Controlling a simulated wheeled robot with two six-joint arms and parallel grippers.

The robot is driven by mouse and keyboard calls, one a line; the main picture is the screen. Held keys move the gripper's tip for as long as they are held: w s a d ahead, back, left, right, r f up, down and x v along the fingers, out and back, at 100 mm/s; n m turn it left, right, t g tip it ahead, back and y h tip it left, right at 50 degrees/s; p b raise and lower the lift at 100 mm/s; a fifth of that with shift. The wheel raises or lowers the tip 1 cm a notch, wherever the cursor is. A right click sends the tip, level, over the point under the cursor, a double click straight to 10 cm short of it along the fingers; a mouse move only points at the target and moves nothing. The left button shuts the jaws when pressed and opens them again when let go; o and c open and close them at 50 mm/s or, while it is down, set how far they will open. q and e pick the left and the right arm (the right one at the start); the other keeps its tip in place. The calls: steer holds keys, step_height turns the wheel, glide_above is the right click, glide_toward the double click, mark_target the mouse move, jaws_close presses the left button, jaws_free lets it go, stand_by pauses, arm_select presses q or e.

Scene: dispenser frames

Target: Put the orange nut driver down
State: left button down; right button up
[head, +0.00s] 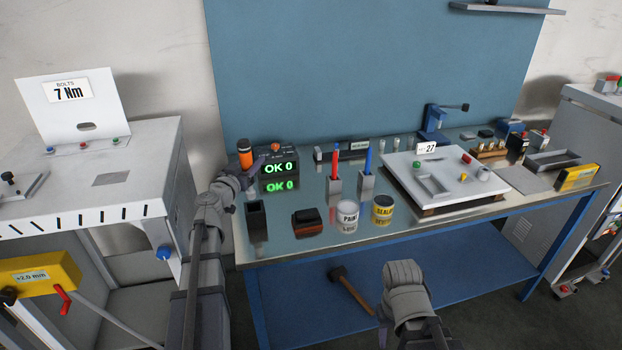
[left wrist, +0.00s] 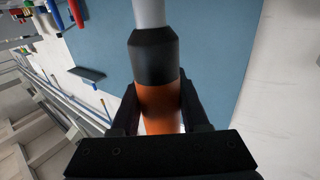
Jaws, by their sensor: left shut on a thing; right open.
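The orange nut driver (head: 245,152) has an orange handle with a black collar, and it is upright above the left end of the workbench in the head view. My left gripper (head: 250,178) is shut on it. In the left wrist view the orange handle (left wrist: 160,105) sits between the two fingers of my left gripper (left wrist: 160,120), and a pale shaft (left wrist: 149,14) runs out past the black collar. My right gripper (head: 402,275) is low in front of the bench, apart from everything; its fingers are hard to make out.
On the bench (head: 290,240), a dark open holder (head: 256,220) stands near the left front edge, beside a red-brown block (head: 307,221). The OK 0 display (head: 279,168), paint can (head: 347,217) and sealant can (head: 382,210) stand close by. A hammer (head: 350,290) lies on the lower shelf.

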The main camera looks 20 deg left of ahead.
arm_select(q)
steer(key=f+b, duration=0.5)
steer(key=f, duration=0.1)
steer(key=shift+w+d+b, duration=0.1)
steer(key=shift+w+b, duration=0.15)
steer(key=shift+b, duration=0.15)
steer(key=shift+w+f+b, duration=0.1)
steer(key=shift+f+b, duration=0.2)
steer(key=shift+f, duration=0.05)
step_height(320, 180, down, 4)
steer(key=b, duration=0.3)
steer(key=shift+r+b, duration=0.2)
steer(key=shift+b, duration=0.1)
